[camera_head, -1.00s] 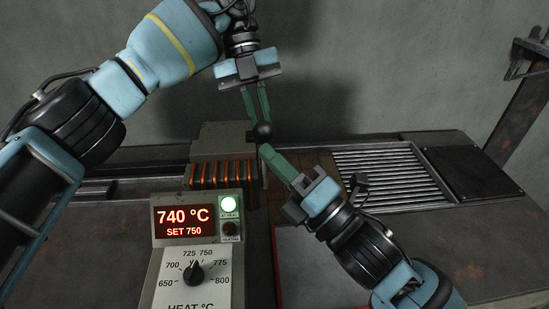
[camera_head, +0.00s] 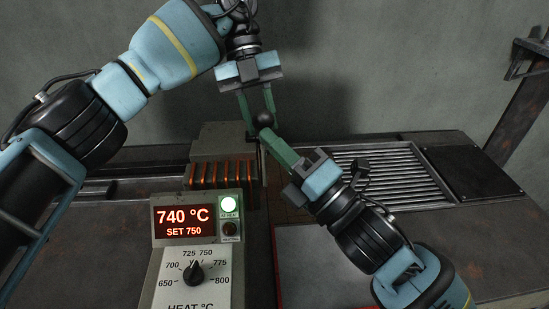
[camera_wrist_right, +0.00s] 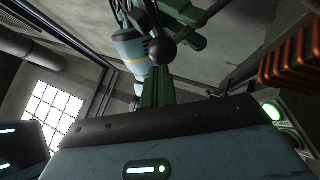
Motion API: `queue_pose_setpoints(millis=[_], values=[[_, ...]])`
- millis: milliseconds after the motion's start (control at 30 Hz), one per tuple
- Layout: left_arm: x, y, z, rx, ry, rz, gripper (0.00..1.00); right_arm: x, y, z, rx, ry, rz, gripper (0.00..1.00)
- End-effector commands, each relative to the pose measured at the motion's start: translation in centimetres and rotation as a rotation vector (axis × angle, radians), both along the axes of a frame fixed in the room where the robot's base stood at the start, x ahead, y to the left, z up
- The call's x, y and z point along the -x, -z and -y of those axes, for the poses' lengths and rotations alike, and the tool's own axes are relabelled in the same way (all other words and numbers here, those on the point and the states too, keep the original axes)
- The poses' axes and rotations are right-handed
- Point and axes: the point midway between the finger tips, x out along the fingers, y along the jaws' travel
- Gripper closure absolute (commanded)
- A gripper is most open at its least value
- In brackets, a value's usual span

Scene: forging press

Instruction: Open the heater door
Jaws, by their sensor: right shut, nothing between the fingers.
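The heater (camera_head: 222,140) is a grey block at the back centre. Its orange-glowing slotted front (camera_head: 225,176) also shows at the right edge in the right wrist view (camera_wrist_right: 292,62). A black ball knob (camera_head: 264,119) stands beside it; it also shows in the right wrist view (camera_wrist_right: 162,50). My left gripper (camera_head: 260,118) points down from above with its fingers apart, the knob at their tips; I cannot tell if they touch it. My right gripper (camera_head: 268,139) is shut and empty, its fingertips just below the knob. Which panel is the door is unclear.
A control box (camera_head: 197,217) in front reads 740 °C, set 750, with a lit green lamp (camera_head: 229,204) and a dial (camera_head: 194,272). A roller grate (camera_head: 390,178) and dark plate (camera_head: 470,172) lie to the right. A red-edged panel (camera_head: 310,270) is in front.

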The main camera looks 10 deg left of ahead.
Motion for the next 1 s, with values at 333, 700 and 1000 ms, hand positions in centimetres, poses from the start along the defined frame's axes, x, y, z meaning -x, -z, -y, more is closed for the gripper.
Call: queue_pose_setpoints(millis=[333,700,1000], values=[[-0.2,-0.5,-0.1,0.003,-0.008,0.008,0.68,0.2,0.3,-0.1,0.002,-0.004,-0.006,1.0],[-0.2,-4.7,-0.2,0.0,-0.009,0.011,0.68,0.2,0.3,-0.1,0.002,-0.005,-0.007,1.0],[-0.2,-7.7,-0.2,0.0,-0.009,0.01,0.68,0.2,0.3,-0.1,0.002,-0.006,-0.008,1.0]])
